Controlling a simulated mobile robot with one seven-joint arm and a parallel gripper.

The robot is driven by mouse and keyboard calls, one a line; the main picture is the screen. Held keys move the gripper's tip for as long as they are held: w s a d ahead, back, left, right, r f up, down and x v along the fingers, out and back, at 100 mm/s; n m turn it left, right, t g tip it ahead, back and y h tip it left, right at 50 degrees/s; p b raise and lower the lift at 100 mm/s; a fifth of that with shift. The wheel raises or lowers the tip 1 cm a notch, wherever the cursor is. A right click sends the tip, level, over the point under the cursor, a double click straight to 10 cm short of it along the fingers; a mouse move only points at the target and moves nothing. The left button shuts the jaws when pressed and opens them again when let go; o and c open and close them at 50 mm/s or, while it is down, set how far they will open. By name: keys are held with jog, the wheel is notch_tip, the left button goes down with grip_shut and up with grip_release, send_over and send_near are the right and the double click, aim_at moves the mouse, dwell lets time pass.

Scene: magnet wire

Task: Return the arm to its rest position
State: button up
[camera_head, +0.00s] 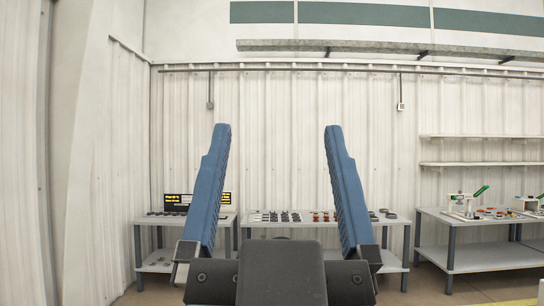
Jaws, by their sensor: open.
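My gripper (277,135) is large in the foreground of the head view, pointing up. Its two blue fingers stand wide apart, with nothing between them but the far wall and a table behind. The dark grey palm of the gripper sits at the bottom middle of the picture. The rest of my arm is out of view or hidden behind the palm. The gripper touches nothing that I can see.
A grey table (285,225) with rows of small parts stands beyond the gripper. A black sign (176,200) with yellow text stands at its left. Another table (490,224) at right holds tools with green handles. Wall shelves (485,164) hang above it. A corrugated wall closes the left side.

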jog(key=shift+s+a+r, duration=0.2)
jog(key=shift+s, duration=0.25)
notch_tip(320, 180, up, 10)
jog(key=p, duration=1)
jog(key=shift+n+y, duration=0.3)
jog(key=shift+y, duration=0.1)
